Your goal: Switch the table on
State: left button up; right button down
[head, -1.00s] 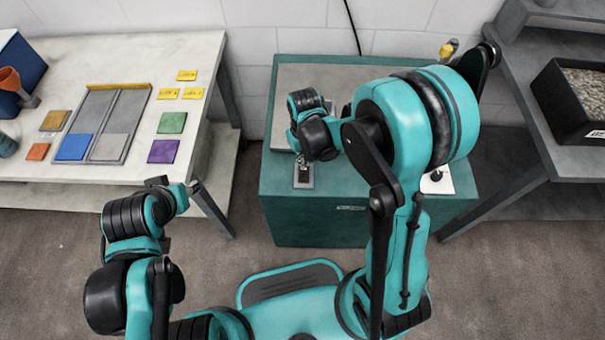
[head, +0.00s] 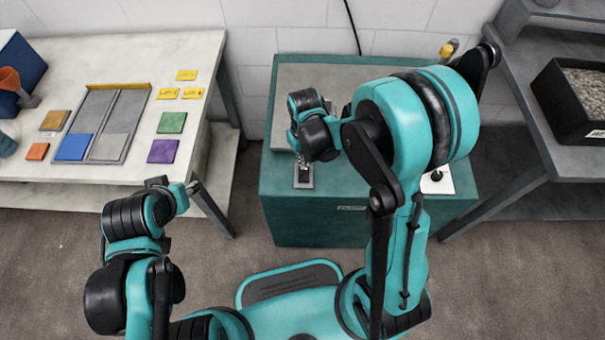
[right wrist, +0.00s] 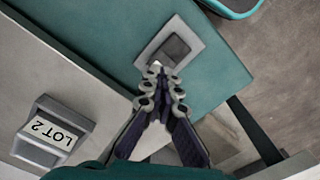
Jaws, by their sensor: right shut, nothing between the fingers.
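The table with the switch is a teal cabinet (head: 330,222) with a grey top plate (head: 293,80). A small grey switch plate with a dark rocker switch (head: 304,178) is set in its teal top near the front left edge. The right wrist view shows this dark rocker (right wrist: 176,47) in its pale frame. My right gripper (head: 302,160) is shut and empty, right at the back edge of the switch. Its fingertips (right wrist: 157,69) overlap the frame's lower edge in the wrist view; I cannot tell if they touch. My left arm is folded at left, its fingers unclear.
A grey block labelled LOT 2 (right wrist: 53,135) lies on the top plate. A joystick on a white plate (head: 437,180) is at the cabinet's right. A pale table (head: 60,180) with coloured tiles stands left. A grey bench with a black gravel bin (head: 560,105) stands right.

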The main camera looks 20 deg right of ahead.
jog(key=shift+f+b, duration=0.95)
jog(key=shift+f, duration=0.2)
jog(key=shift+r, duration=0.2)
jog(key=shift+r+p, duration=2.7)
jog(key=shift+r, duration=0.7)
